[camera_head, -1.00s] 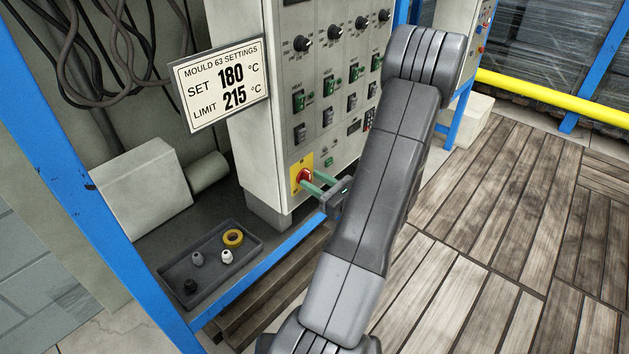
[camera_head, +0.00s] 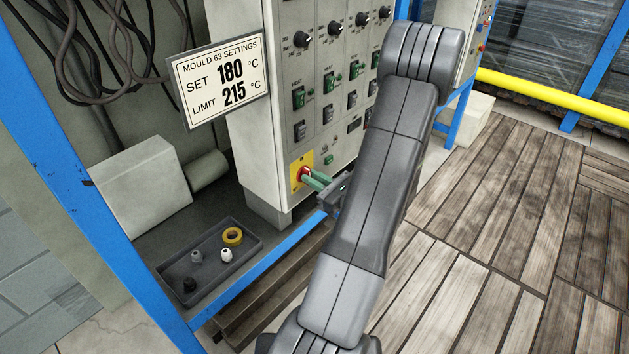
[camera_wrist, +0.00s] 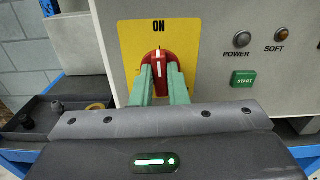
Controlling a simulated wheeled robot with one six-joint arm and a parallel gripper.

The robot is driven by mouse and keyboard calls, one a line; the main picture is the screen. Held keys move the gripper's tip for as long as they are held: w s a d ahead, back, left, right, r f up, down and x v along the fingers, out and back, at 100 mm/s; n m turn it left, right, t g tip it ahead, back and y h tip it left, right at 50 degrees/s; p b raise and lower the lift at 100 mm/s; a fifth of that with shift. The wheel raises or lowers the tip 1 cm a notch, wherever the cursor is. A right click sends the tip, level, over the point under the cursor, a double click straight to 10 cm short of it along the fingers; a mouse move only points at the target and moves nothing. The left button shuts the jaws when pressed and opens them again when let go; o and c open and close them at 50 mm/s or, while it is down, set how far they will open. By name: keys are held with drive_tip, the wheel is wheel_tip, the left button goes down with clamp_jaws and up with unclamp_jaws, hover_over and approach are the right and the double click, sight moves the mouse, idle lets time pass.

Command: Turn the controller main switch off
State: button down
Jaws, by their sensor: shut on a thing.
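The main switch is a red rotary knob (camera_wrist: 158,61) on a yellow plate (camera_wrist: 128,42), low on the grey controller cabinet (camera_head: 262,140). In the wrist view its white mark points up, toward the word ON. In the head view the knob (camera_head: 305,172) is partly hidden by the green fingers. My gripper (camera_wrist: 160,72) has its two green fingers closed on the knob, one at each side. It also shows in the head view (camera_head: 310,177), reaching the cabinet from the right.
A green START button (camera_wrist: 244,79), a POWER lamp (camera_wrist: 242,39) and a SOFT knob (camera_wrist: 281,34) sit right of the switch. A dark tray (camera_head: 213,283) with small parts lies below left. A settings sign (camera_head: 220,80) hangs above. A blue rail (camera_head: 268,262) runs in front.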

drive_tip(key=n+b, duration=0.5)
drive_tip(key=b, duration=0.3)
drive_tip(key=n+b, duration=0.6)
drive_tip(key=b, duration=0.2)
drive_tip(key=n+b, duration=0.6)
drive_tip(key=b, duration=0.1)
drive_tip(key=shift+s+a+f+b, duration=0.15)
drive_tip(key=shift+s+f+b, duration=0.05)
drive_tip(key=shift+f+b, duration=0.2)
drive_tip(key=shift+r+n, duration=0.1)
drive_tip(key=shift+n, duration=0.2)
drive_tip(key=c, duration=1.4)
unclamp_jaws()
drive_tip(key=shift+c, duration=0.2)
drive_tip(key=p+v, duration=0.3)
drive_tip(key=v, duration=1.1)
drive_tip(key=shift+w+a, duration=0.1)
drive_tip(key=shift+a, duration=0.15)
